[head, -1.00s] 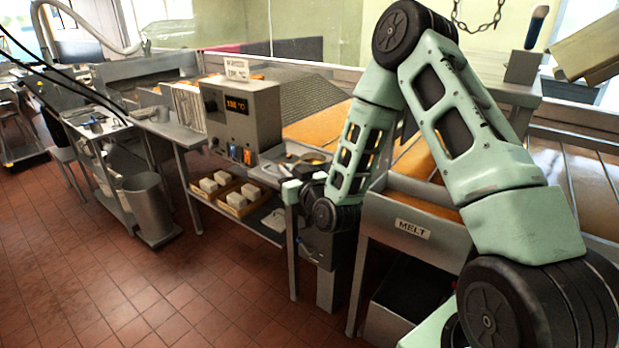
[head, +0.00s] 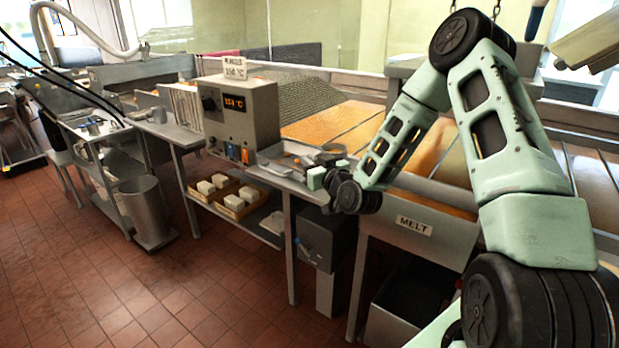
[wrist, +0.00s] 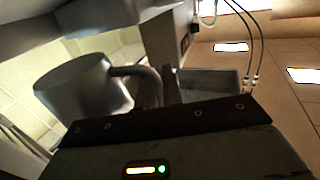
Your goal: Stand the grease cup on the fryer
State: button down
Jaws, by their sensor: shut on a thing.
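My gripper (head: 318,176) is over the right end of the metal bench, beside the MELT tank. In the wrist view my gripper (wrist: 160,92) is shut on the handle of a grey metal cup (wrist: 80,88), which I take as the grease cup. The cup's body is left of the fingers; its contents are not visible. In the head view a small grey round shape, probably this cup (head: 333,151), shows just behind my gripper. The fryer is not clearly marked; a long metal trough (head: 140,76) at the back left may be it.
A grey control box (head: 240,115) with a display stands on the bench (head: 275,165) left of my gripper. Wooden trays (head: 238,203) of pale blocks sit on the shelf below. A MELT tank (head: 415,228) is at right. A steel bin (head: 145,205) and open tiled floor lie left.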

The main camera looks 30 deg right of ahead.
jog(key=shift+f+p, duration=0.4)
jog(key=shift+f, duration=2.2)
jog(key=shift+f, duration=0.2)
jog(key=c, duration=1.5)
grip_release()
jog(key=shift+c, duration=0.2)
jog(key=shift+r, duration=0.1)
